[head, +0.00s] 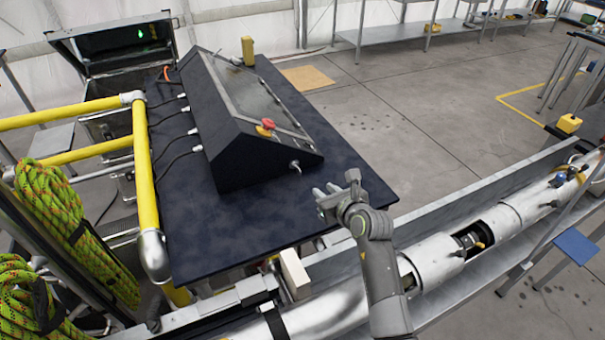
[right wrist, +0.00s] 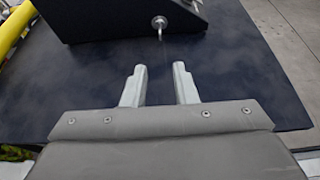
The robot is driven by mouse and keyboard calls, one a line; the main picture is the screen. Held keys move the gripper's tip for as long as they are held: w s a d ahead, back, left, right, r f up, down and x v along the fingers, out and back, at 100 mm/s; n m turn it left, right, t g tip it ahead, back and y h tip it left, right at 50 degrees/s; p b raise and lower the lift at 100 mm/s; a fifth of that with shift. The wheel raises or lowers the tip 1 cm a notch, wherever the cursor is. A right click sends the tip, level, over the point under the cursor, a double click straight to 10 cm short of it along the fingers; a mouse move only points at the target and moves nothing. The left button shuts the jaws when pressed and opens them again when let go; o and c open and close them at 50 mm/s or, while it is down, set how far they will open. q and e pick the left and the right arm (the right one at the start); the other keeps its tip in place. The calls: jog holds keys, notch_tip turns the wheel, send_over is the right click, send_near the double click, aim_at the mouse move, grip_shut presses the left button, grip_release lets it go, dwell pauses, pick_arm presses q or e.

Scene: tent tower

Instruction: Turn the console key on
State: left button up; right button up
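The black console (head: 245,115) with a sloped top stands on a dark blue table (head: 190,235). A silver key (head: 295,165) sticks out of its near right end face. In the right wrist view the key (right wrist: 159,27) shows in a round lock, beyond the fingertips and nearly in line with the gap between them. My right gripper (head: 322,194) is open and empty, over the table's right edge, apart from the key. Its two fingers (right wrist: 158,85) are spread in the right wrist view. My left gripper is not in view.
A red stop button (head: 267,124) is on the console top. Yellow railing (head: 145,170) runs along the table's left side. A white block (head: 294,270) and a metal pipe (head: 330,315) lie at the near edge. Table surface before the key is clear.

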send_near(298, 170)
jog(key=b+x, duration=0.2)
jog(key=x, duration=0.1)
jog(key=b+x, duration=0.2)
jog(key=x, duration=0.1)
jog(key=shift+d+f, duration=0.15)
jog(key=shift+f, duration=0.2)
jog(key=shift+w+a+f+b, duration=0.15)
jog(key=shift+w+a+b, duration=0.1)
jog(key=shift+w+b, duration=0.3)
jog(key=shift+c, duration=0.4)
grip_shut()
